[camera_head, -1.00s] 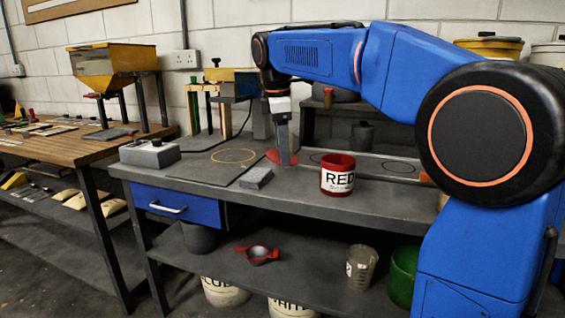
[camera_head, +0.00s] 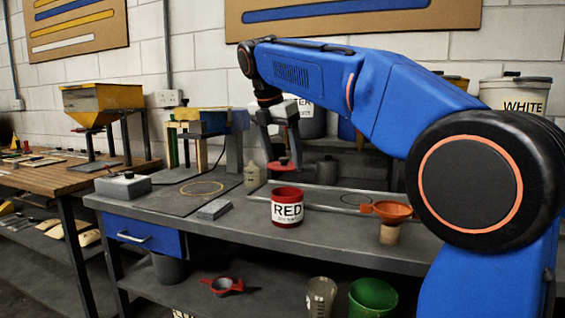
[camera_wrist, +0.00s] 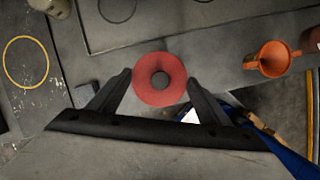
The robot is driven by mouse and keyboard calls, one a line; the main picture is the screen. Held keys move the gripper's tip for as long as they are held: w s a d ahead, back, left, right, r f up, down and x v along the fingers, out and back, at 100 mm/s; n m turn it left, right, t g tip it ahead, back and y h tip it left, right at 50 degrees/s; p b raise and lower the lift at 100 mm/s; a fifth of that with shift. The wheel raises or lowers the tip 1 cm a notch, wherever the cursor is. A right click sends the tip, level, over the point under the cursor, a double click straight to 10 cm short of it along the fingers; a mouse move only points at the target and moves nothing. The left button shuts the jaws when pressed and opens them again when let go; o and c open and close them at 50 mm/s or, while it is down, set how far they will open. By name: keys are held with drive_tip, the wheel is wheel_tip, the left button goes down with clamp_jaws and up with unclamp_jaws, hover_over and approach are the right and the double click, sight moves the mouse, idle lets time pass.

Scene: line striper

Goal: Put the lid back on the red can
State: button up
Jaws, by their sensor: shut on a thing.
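The red can (camera_head: 287,211), with a white RED label, stands upright and open-topped near the front of the grey bench. The red lid (camera_head: 283,166) is a disc with a small knob. My gripper (camera_head: 283,155) is shut on the lid and holds it roughly level, above and behind the can's rim in the head view, apart from it. In the wrist view my gripper (camera_wrist: 159,79) has the lid (camera_wrist: 146,91) between its fingertips, with the dark knob at its centre. I cannot make out the can in the wrist view.
An orange funnel (camera_head: 388,209) stands on a holder right of the can. A grey block (camera_head: 214,209) and a switch box (camera_head: 124,186) lie to the left. A cream bottle (camera_head: 252,174) stands behind.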

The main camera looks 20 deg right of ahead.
drive_tip(key=shift+s+d+r+n, duration=0.1)
drive_tip(key=shift+s+d+n, duration=0.2)
drive_tip(key=shift+d, duration=0.1)
wheel_tip(320, 180, down, 6)
idle(0.6)
drive_tip(key=shift+f, duration=0.25)
idle(2.1)
drive_tip(key=o, duration=1.1)
drive_tip(key=shift+o, duration=0.9)
drive_tip(key=shift+r, duration=0.1)
drive_tip(key=shift+r, duration=3.4)
drive_tip(key=shift+c, duration=0.6)
